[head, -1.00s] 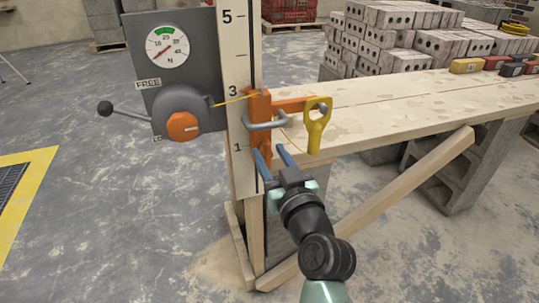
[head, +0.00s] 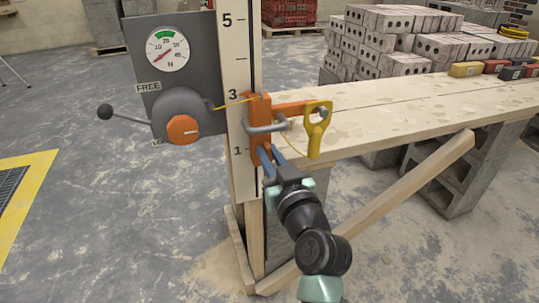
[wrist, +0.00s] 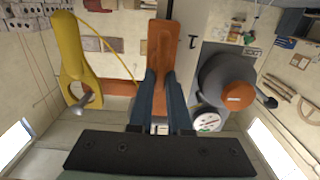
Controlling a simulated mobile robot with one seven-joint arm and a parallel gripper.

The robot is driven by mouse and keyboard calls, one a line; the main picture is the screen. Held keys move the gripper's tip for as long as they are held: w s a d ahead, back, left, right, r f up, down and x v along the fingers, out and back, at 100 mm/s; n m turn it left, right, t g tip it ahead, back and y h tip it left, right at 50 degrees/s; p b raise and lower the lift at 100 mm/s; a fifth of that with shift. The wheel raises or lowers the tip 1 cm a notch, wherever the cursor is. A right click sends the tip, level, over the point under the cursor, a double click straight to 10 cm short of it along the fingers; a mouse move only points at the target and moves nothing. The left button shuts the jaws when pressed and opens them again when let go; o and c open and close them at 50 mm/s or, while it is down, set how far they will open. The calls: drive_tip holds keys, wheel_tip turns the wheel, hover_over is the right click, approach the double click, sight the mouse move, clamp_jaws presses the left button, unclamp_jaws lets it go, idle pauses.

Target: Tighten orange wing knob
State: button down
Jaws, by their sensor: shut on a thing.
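An orange clamp (head: 259,112) sits on the white numbered staff (head: 238,60) at the end of the plank, between marks 1 and 3. A round orange knob (head: 183,129) is on the grey reel, apart from my gripper.
A yellow handle (head: 315,135) hangs just right of the clamp, close to my fingers. A grey panel with a dial (head: 167,50) and a black-ended lever (head: 105,109) stand at the left. A diagonal brace (head: 410,190) is right of my arm.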

drive_tip(key=shift+f+m, duration=0.15)
drive_tip(key=shift+m, duration=0.15)
drive_tip(key=shift+w+d+f+m+p, duration=0.1)
drive_tip(key=shift+d+f+m+p, duration=0.15)
drive_tip(key=shift+m+p, duration=1.8)
drive_tip(key=shift+w+d+f+m+p, duration=0.15)
drive_tip(key=shift+f+m+p, duration=0.15)
drive_tip(key=shift+m, duration=3.3)
drive_tip(key=shift+w+d+f+m+p, duration=0.1)
drive_tip(key=shift+d+f+m+p, duration=0.15)
drive_tip(key=shift+m+p, duration=1.8)
drive_tip(key=shift+a+m+b, duration=0.15)
drive_tip(key=shift+m+b, duration=0.65)
drive_tip(key=shift+m, duration=0.2)
drive_tip(key=c, duration=0.9)
unclamp_jaws()
drive_tip(key=shift+s, duration=0.1)
drive_tip(key=shift+o, duration=0.2)
drive_tip(key=shift+d, duration=0.25)
